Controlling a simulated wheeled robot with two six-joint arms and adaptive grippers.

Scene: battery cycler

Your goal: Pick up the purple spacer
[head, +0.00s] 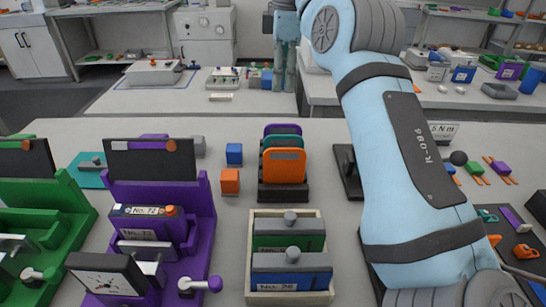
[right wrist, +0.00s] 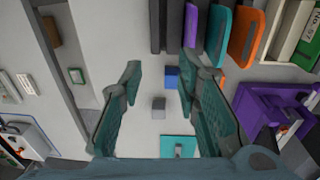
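The purple spacer (head: 283,129) stands upright at the back of a dark rack, behind a teal spacer (head: 284,141) and an orange one (head: 283,161). Only its top edge shows in the head view; it also shows at the top of the right wrist view (right wrist: 191,24). My right gripper (head: 285,86) points down at the upper middle of the head view, beyond the rack. In the right wrist view its fingers (right wrist: 160,80) are apart with nothing held between them. My left gripper is not in view.
A blue cube (head: 234,153), an orange cube (head: 230,181) and a grey cube (head: 198,146) stand left of the rack (head: 284,192). A purple fixture (head: 200,215) is further left. A cream tray (head: 318,296) lies in front. Bare tabletop lies behind the rack.

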